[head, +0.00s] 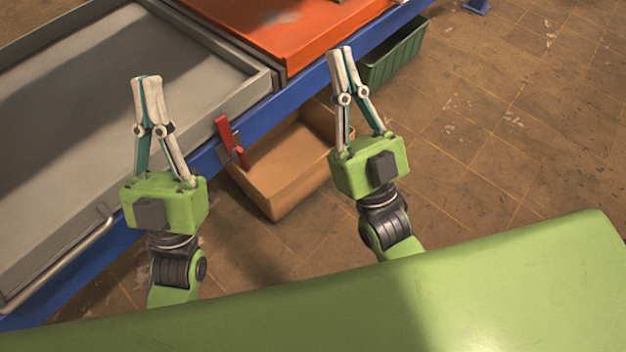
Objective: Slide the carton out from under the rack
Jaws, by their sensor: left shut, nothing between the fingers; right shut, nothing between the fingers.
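The open-topped brown carton (283,190) sits on the floor, partly under the blue-edged rack (197,161). Its front part sticks out from under the rack's edge and its far part is hidden beneath it. My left gripper (146,78) is shut and empty, pointing up in the picture over the grey tray area, left of the carton. My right gripper (341,50) is shut and empty, at the carton's right side in the picture, its fingers overlapping the rack's blue edge. Neither gripper appears to hold the carton.
A red clamp-like part (230,141) stands at the rack's edge, above the carton. A grey tray (70,110) and an orange-red surface (290,30) lie on the rack. A green bin (396,55) stands right of the carton. The tiled floor (500,140) at right is clear.

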